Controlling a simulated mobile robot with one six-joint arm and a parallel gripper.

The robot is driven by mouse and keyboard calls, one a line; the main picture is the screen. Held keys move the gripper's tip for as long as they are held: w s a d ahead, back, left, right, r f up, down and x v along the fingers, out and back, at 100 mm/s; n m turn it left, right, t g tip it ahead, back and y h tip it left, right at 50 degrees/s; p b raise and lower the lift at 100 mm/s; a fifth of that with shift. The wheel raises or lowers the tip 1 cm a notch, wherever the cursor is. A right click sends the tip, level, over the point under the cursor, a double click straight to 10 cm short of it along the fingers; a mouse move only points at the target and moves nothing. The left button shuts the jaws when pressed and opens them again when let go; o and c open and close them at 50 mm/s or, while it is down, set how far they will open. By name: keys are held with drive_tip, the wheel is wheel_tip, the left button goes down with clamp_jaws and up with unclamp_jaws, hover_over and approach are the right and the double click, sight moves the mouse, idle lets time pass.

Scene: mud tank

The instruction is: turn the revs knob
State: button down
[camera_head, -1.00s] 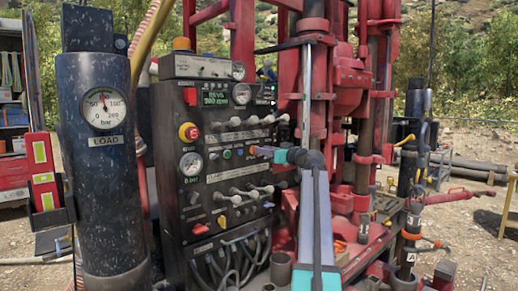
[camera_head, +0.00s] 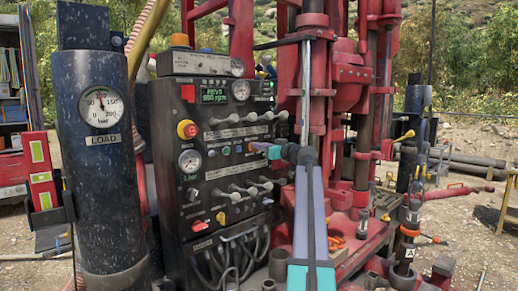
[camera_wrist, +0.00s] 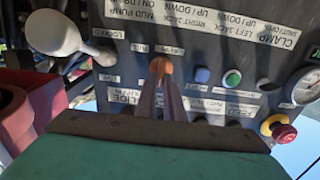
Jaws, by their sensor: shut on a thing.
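The revs knob is a small orange knob (camera_wrist: 161,66) on the dark control panel, seen upside down in the wrist view. My gripper (camera_wrist: 161,82) is shut on it, one finger on each side, and the fingers cover part of it. In the head view my gripper (camera_head: 262,149) reaches the panel (camera_head: 203,170) from the right, and the knob is mostly hidden by the fingertips. A green REVS display (camera_head: 215,91) is lit at the panel's top; its number is small, seemingly in the high hundreds of rpm.
Levers (camera_head: 238,118) stick out above and below the gripper. A green button (camera_wrist: 232,78) and a red stop knob (camera_wrist: 282,132) are nearby. A large white-grey lever knob (camera_wrist: 52,33) is close in the wrist view. The red rig mast (camera_head: 312,90) stands right of the panel.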

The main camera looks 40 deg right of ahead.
drive_tip(key=shift+w+b, duration=0.1)
drive_tip(key=shift+b, duration=0.2)
drive_tip(key=shift+m, duration=0.3)
drive_tip(key=shift+d+r+m+b, duration=0.15)
drive_tip(key=shift+m+b, duration=0.8)
drive_tip(key=shift+m, duration=0.95)
drive_tip(key=shift+d+f+m+b, duration=0.15)
drive_tip(key=shift+m+b, duration=0.75)
drive_tip(key=shift+m, duration=1)
drive_tip(key=shift+d+r, duration=0.1)
drive_tip(key=shift+r, duration=0.05)
drive_tip(key=c, duration=1.9)
unclamp_jaws()
drive_tip(key=shift+w, duration=0.1)
drive_tip(key=shift+o, duration=0.2)
drive_tip(key=shift+f, duration=0.25)
